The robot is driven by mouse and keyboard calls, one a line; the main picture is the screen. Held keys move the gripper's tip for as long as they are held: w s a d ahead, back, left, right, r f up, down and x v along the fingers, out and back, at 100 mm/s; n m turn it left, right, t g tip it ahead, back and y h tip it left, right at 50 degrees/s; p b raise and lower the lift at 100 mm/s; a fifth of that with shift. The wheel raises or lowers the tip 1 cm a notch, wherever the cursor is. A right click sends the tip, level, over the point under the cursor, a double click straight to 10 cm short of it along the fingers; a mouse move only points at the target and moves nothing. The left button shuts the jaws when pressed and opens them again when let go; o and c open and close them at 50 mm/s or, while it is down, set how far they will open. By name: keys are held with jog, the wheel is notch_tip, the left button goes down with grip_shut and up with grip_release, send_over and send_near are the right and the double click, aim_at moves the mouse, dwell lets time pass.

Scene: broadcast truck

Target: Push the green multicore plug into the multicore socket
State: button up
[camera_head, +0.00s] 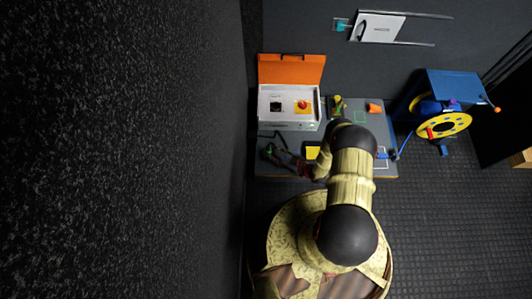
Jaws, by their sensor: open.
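My gripper (270,154) is over the left front part of the grey table, its fingers pointing left. It is small and dark in this view, but its jaws look apart. A small green spot (269,149) shows at its fingertips; it may be the green multicore plug, and I cannot tell whether the fingers touch it. I cannot make out the multicore socket for certain. A white box (290,121) with an open orange lid (291,68) stands behind the gripper, with a black part (275,106) and a red knob on a yellow plate (303,105) on top.
A yellow square (313,152) lies right of my gripper. An orange piece (374,108), a yellow item (338,102) and a green outline (360,117) are at the table's back right. A cable reel (443,125) stands right of the table (385,132). My arm hides the table's middle.

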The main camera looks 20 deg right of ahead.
aim_at(270, 152)
jog(key=b+x, duration=0.2)
jog(key=x, duration=0.3)
jog(key=shift+a+f, duration=0.2)
jog(key=shift+a, duration=0.05)
jog(key=shift+w+a+f, duration=0.1)
jog(key=shift+w+a, duration=0.1)
jog(key=shift+w, duration=0.3)
jog(key=shift+c, duration=0.9)
grip_shut()
